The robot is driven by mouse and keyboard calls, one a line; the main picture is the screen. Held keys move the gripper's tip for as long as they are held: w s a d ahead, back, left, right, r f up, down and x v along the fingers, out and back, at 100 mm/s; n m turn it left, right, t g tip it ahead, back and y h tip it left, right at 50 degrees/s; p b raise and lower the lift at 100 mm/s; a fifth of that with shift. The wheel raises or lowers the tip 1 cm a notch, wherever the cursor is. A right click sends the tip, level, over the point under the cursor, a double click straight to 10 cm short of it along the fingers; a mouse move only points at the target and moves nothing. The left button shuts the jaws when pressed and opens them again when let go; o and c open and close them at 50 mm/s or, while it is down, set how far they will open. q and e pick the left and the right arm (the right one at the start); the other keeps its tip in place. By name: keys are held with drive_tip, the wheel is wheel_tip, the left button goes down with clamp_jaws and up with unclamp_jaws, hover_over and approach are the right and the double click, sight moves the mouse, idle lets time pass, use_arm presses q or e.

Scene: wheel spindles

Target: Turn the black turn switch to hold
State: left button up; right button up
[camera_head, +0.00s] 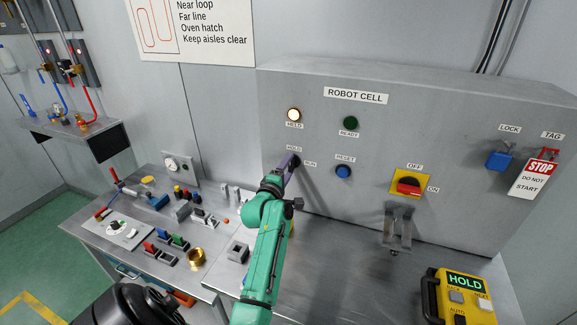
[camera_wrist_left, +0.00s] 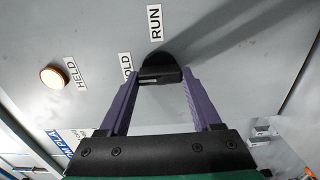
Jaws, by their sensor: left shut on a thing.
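The black turn switch (camera_head: 297,161) sits on the grey ROBOT CELL panel, between the labels HOLD (camera_head: 293,149) and RUN (camera_head: 310,163). In the left wrist view the switch (camera_wrist_left: 160,62) is a dark round knob with a bar grip. The purple fingers of my left gripper (camera_head: 289,164) are shut on its grip, one on each side. The fingers also show in the left wrist view (camera_wrist_left: 160,82). I cannot tell clearly which label the switch points to. My right gripper is not in view.
The HELD lamp (camera_head: 294,114) glows; the green READY lamp (camera_head: 350,122) looks dark. A blue RESET button (camera_head: 343,171) and a red-and-yellow OFF/ON switch (camera_head: 409,187) are to the right. A yellow pendant (camera_head: 459,298) reads HOLD. A cluttered workbench (camera_head: 98,238) stands left.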

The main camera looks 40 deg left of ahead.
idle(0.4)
use_arm(q)
drive_tip(key=o, duration=1.4)
drive_tip(key=p+v, duration=0.2)
drive_tip(key=v, duration=1.2)
drive_tip(key=shift+s+d+p, duration=0.1)
drive_tip(key=shift+s+p, duration=0.2)
drive_tip(key=shift+p, duration=0.05)
